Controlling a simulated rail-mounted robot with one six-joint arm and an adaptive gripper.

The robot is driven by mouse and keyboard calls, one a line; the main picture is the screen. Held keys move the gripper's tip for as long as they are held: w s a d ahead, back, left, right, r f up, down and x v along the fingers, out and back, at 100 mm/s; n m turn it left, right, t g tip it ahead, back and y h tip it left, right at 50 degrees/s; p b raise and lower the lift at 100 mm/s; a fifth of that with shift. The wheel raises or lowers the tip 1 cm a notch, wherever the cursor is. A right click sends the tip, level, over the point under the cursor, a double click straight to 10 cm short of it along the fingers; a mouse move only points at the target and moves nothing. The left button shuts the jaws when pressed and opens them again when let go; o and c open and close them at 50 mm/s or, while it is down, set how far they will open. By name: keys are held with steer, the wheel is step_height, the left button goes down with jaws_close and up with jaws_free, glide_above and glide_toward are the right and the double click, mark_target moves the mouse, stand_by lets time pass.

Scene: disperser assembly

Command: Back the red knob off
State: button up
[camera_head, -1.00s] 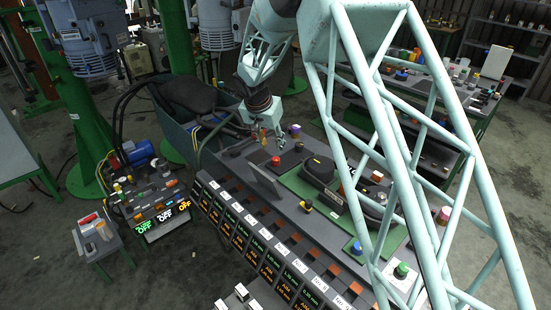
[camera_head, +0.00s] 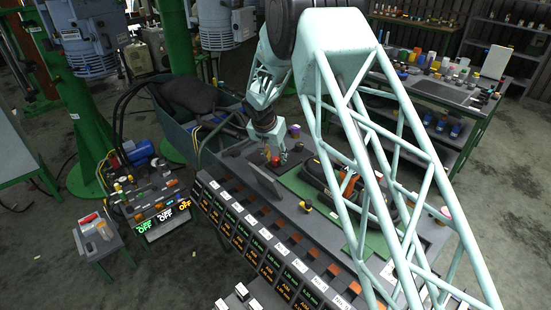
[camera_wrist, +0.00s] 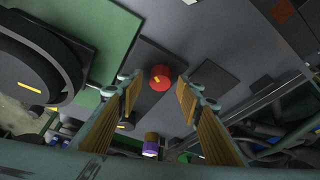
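My gripper (camera_wrist: 158,86) is open and empty. In the head view, my gripper (camera_head: 275,150) hangs over the panel right at the red knob (camera_head: 275,161), which is partly hidden by the fingers. I cannot tell the exact height of the fingertips above it.
A large black dial (camera_wrist: 40,70) on a green plate stands to the left in the wrist view. A tilted dark plate (camera_head: 264,182) stands beside the knob in the head view. My lattice arm hides part of the panel.

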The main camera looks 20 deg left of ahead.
steer(key=shift+w+f, duration=0.1)
steer(key=shift+f, duration=0.15)
steer(key=shift+c, duration=0.7)
steer(key=c, duration=0.7)
